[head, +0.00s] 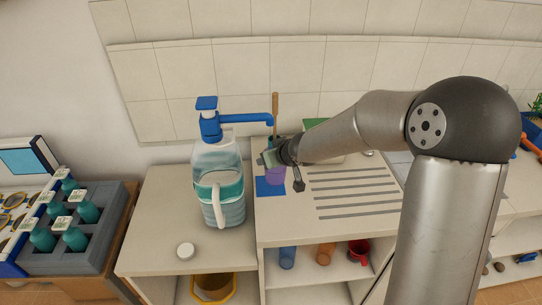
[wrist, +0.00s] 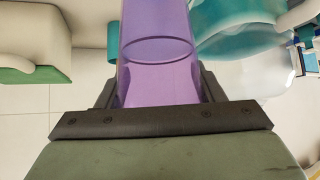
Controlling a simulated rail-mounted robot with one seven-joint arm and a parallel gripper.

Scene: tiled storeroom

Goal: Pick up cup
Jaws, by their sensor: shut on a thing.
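The cup is purple and translucent. In the head view the cup (head: 274,176) shows just below my gripper (head: 268,160), over a blue square mat (head: 268,188) on the counter. In the wrist view the cup (wrist: 158,60) stands between the two dark fingers of my gripper (wrist: 158,92), which are shut on it. Whether the cup touches the mat cannot be told. My gripper hides part of the cup in the head view.
A water jug with a blue pump (head: 217,185) stands close left of the cup, its spout reaching above it. Grooved counter (head: 350,190) is clear to the right. A shelf below holds a red mug (head: 359,250).

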